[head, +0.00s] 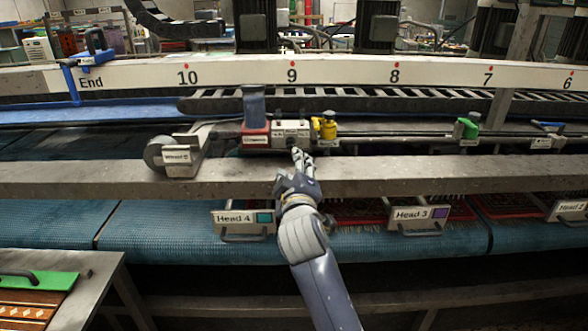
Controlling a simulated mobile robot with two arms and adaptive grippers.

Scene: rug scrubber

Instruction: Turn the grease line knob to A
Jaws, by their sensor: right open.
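A small grey box with labels (290,131) sits on the rail behind the grey beam. A dark round knob (292,142) shows low on the front of this box, just above my fingertips; I take it for the grease line knob. Its pointer and the letters around it are too small to read. My right gripper (302,157) reaches up from below over the beam, open and empty, its fingertips close to the knob. I cannot tell if they touch it. My left gripper is not in view.
A dark blue cylinder on a red base (254,108) stands just left of the box, and a yellow valve (326,127) just right. A green valve (467,129) is farther right. The grey beam (420,174) runs across below, above the blue conveyor (150,231).

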